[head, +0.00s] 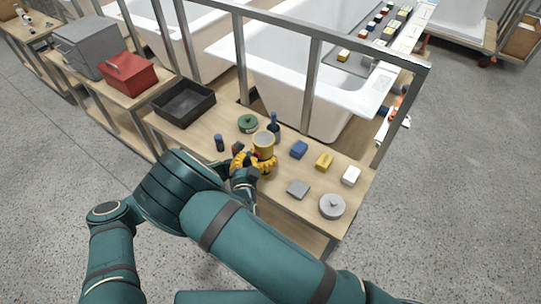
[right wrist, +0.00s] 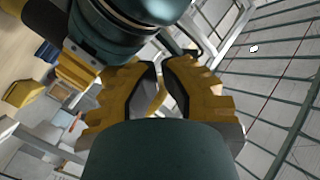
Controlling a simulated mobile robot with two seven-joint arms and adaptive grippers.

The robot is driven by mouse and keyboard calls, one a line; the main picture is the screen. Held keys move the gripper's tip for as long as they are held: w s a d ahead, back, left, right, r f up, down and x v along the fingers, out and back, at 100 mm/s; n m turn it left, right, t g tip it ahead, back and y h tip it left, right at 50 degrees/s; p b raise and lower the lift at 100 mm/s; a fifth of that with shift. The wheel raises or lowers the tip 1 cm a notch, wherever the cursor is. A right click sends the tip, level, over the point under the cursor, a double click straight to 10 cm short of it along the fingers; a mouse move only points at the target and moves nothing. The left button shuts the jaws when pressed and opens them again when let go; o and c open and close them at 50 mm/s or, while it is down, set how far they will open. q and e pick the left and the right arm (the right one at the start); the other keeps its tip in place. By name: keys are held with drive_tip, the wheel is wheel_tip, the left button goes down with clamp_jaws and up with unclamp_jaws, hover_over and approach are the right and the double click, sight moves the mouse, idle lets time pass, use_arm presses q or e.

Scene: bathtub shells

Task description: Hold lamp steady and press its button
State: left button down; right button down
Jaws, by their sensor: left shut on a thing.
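The lamp (head: 264,141) is a yellow cylinder with a grey top, standing upright on the wooden table. My left gripper (head: 253,163), with yellow fingers, is shut on the lamp low on its body; the fingers partly hide its base. In the right wrist view, my right gripper (right wrist: 164,88) shows two yellow fingers with dark pads and a narrow gap between them. A tan strip shows in the gap; I cannot tell what it is. Another yellow gripper part (right wrist: 78,68) shows at upper left. I cannot make out the lamp's button. My right gripper is hard to separate in the head view.
A dark blue bottle (head: 274,126), a green round item (head: 248,123) and a dark cylinder (head: 219,142) stand near the lamp. Blue (head: 299,149), yellow (head: 324,161) and white (head: 351,175) blocks lie right. A black tray (head: 184,103) is at left. Metal posts and bathtubs stand behind.

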drive_tip(key=shift+w, duration=0.1)
drive_tip(key=shift+w+d, duration=0.3)
idle(0.7)
drive_tip(key=shift+s+a, duration=0.3)
drive_tip(key=shift+s, duration=0.1)
drive_tip(key=shift+s+a, duration=0.9)
drive_tip(key=shift+s, duration=0.3)
drive_tip(key=shift+s+a, duration=0.9)
drive_tip(key=shift+s, duration=0.3)
